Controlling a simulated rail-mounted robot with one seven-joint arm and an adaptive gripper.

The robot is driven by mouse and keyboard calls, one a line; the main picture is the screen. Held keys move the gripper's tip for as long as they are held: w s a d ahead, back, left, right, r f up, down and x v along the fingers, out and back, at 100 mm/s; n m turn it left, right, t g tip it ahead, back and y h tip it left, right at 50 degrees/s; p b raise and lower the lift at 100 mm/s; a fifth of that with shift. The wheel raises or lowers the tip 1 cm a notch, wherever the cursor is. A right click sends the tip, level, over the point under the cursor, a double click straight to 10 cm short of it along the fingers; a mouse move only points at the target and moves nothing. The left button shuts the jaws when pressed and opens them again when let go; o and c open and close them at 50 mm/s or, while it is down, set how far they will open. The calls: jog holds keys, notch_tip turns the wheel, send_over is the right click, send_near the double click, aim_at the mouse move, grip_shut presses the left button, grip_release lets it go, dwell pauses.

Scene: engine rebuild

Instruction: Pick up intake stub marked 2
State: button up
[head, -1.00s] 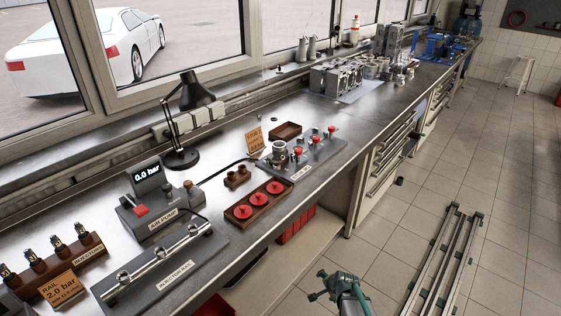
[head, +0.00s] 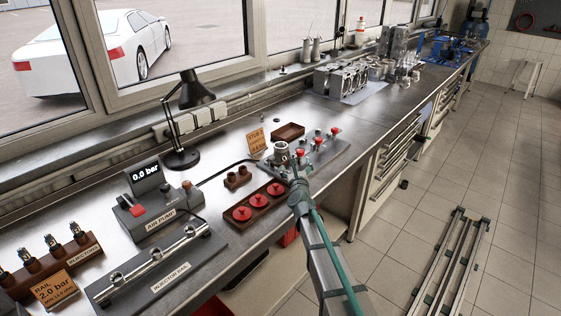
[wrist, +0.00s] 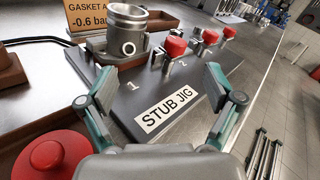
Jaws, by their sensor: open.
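The stub jig (wrist: 190,95) is a dark plate with the digits 1 and 2 and the label STUB JIG. A grey metal stub (wrist: 128,32) with a flanged top and side port stands upright behind digit 1; I see no number on the stub itself. Behind digit 2 is a red-knobbed metal fitting (wrist: 174,48); I cannot make out a separate stub there. The grey stub also shows in the head view (head: 281,153). My gripper (wrist: 160,78) is open and empty, its fingers spread over the jig's near end. In the head view my gripper (head: 298,187) is beside the jig's front.
A wooden tray with red caps (head: 230,222) lies left of my gripper; one cap (wrist: 52,158) is close in the wrist view. A small brown block (head: 226,183), an order sign (head: 256,140) and an empty wooden tray (head: 289,126) surround the jig.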

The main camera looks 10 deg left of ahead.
aim_at(281, 152)
jog(key=a+m, duration=0.1)
jog(key=a, duration=0.1)
jog(key=a+m, duration=0.2)
jog(key=a, duration=0.1)
jog(key=shift+w+a+r+b, duration=0.2)
jog(key=shift+b, duration=0.1)
jog(key=w+p, duration=0.1)
jog(key=w, duration=0.1)
jog(key=w+a+p, duration=0.1)
jog(key=w, duration=0.2)
jog(key=shift+w, duration=0.35)
jog(key=shift+w+a+f+p, duration=0.15)
jog(key=shift+w+p, duration=0.35)
jog(key=shift+w, duration=0.45)
jog(key=shift+w+a+p, duration=0.2)
jog(key=shift+w+p, duration=0.3)
jog(key=shift+w, duration=0.5)
jog(key=shift+w+a+f+p, duration=0.15)
jog(key=shift+w+p, duration=0.35)
jog(key=shift+w, duration=0.45)
jog(key=c, duration=1.5)
jog(key=shift+r, duration=0.1)
